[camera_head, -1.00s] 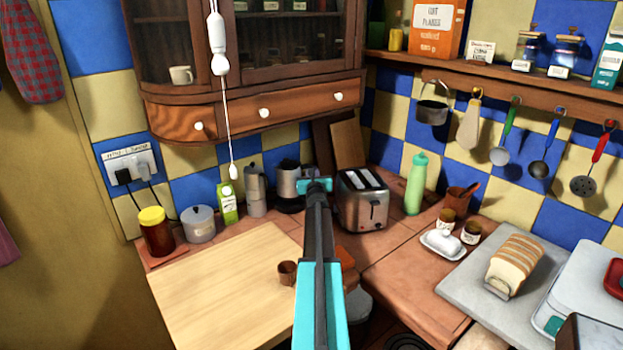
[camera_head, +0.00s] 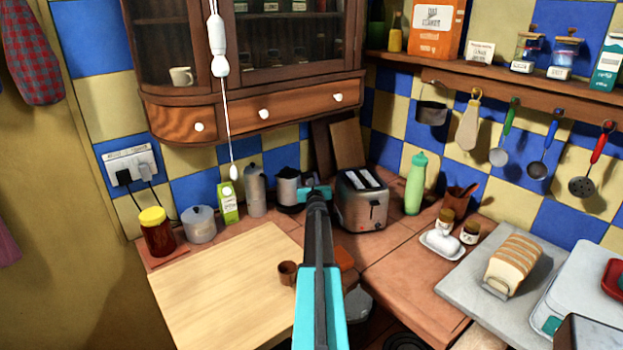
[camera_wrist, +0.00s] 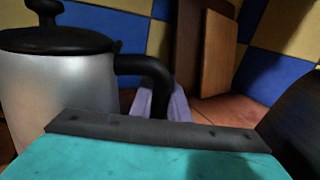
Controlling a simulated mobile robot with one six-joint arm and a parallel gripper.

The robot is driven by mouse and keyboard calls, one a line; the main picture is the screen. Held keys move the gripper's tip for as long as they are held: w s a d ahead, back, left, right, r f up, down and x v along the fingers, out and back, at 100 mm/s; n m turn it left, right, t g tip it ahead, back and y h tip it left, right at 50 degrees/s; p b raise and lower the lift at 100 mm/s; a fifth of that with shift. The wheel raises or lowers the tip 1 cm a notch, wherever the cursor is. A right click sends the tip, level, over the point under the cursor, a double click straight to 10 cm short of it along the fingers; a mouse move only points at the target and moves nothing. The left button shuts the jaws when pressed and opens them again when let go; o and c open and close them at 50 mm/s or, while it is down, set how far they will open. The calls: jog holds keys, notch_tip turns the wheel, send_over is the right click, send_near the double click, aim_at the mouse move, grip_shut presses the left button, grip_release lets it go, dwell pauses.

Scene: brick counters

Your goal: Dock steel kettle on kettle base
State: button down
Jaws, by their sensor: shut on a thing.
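The steel kettle (camera_head: 288,186) is a silver jug at the back of the counter, left of the toaster. In the wrist view the kettle (camera_wrist: 60,95) fills the left side, upright, with a black lid and a black curved handle. My gripper (camera_head: 315,191) is at the kettle's right side in the head view. In the wrist view my gripper's pale fingertips (camera_wrist: 162,104) are shut on the handle. A dark strip under the kettle, likely the kettle base (camera_head: 290,208), is mostly hidden; I cannot tell whether the kettle touches it.
The toaster (camera_head: 363,200) stands close on the right. Boards (camera_head: 348,146) lean behind.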

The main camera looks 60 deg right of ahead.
jog(key=shift+b, duration=0.3)
jog(key=c, duration=1.7)
grip_release()
jog(key=shift+f, duration=0.1)
jog(key=shift+p, duration=0.3)
jog(key=shift+b+v, duration=1.85)
jog(key=shift+v, duration=4.15)
